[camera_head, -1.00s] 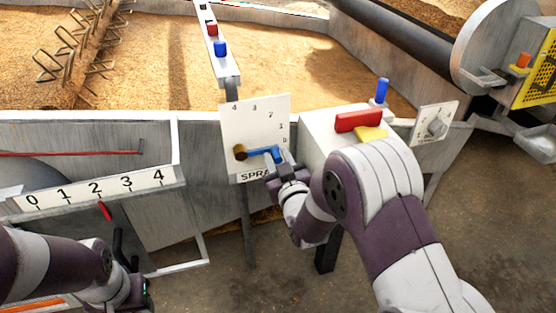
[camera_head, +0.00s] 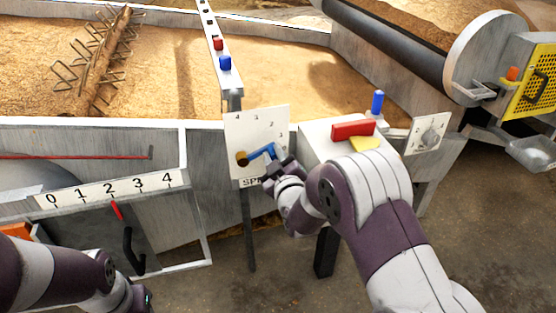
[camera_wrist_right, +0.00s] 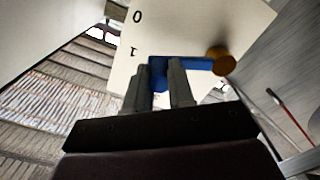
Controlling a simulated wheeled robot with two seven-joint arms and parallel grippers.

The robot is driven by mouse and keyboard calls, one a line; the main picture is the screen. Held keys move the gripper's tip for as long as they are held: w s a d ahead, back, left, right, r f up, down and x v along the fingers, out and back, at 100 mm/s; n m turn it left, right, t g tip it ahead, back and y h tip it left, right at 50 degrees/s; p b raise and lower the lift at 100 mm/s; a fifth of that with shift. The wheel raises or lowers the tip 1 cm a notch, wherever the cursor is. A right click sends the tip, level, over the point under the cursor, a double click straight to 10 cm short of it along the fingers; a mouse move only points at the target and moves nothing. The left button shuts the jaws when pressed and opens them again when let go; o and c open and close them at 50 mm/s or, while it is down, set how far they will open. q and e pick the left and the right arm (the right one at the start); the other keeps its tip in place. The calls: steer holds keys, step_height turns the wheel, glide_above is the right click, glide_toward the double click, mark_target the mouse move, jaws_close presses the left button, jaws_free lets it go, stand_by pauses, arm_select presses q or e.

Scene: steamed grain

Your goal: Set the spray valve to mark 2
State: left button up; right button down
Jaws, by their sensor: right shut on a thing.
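The spray valve has a white plate (camera_head: 250,128) marked 0 to 4, a brass pivot (camera_head: 242,158) and a blue handle (camera_head: 262,152). The handle points right and somewhat up, close to mark 1; its exact setting is hard to read. My right gripper (camera_head: 273,168) is at the handle's outer end. In the right wrist view, my right gripper's fingers (camera_wrist_right: 160,88) are shut on the blue handle (camera_wrist_right: 190,63), with marks 0 and 1 visible beside it. Mark 2 shows on the plate in the head view. My left gripper (camera_head: 138,298) is low at the left, its fingers unclear.
Right of the plate stands a grey box with a red block (camera_head: 353,130), a yellow piece (camera_head: 366,144) and a blue knob (camera_head: 377,102). A 0 to 4 scale (camera_head: 110,190) with a red pointer is at the left. The grain bed (camera_head: 290,75) lies behind the metal wall.

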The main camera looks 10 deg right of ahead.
steer(key=shift+a+r+n+p, duration=0.2)
steer(key=shift+r+n+p, duration=0.15)
steer(key=shift+r+n, duration=0.15)
steer(key=shift+a+r+n+p, duration=0.2)
steer(key=shift+r+n+p, duration=0.15)
steer(key=shift+n, duration=0.25)
steer(key=shift+a+r+n+p, duration=0.35)
steer(key=shift+a+n, duration=0.05)
steer(key=shift+n, duration=0.4)
steer(key=c, duration=1)
jaws_free()
steer(key=shift+o, duration=0.2)
